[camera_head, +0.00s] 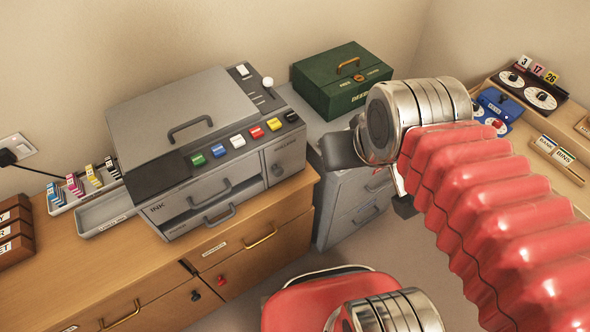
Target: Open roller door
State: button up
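The grey printing machine (200,150) stands on the wooden cabinet at centre left. On the right of its front is a small grey door panel (286,157) with a dark round knob and a small label too blurred to read for sure. The panel looks shut. My gripper (374,178) is to the right of the machine, apart from it, partly hidden behind my metal wrist. Two dark finger parts show well apart, one on the left and one lower right, with nothing seen between them.
A green box (343,79) stands on a grey drawer cabinet (357,202) behind my gripper. A tray of coloured cartridges (84,187) lies left of the machine. A desk with reels and a blue box (497,104) is at right.

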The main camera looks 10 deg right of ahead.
aim_at(285, 157)
jog(key=z, duration=0.6)
jog(key=k, duration=1.35)
jog(key=u, duration=1.2)
jog(key=i, duration=1)
jog(key=u, duration=0.1)
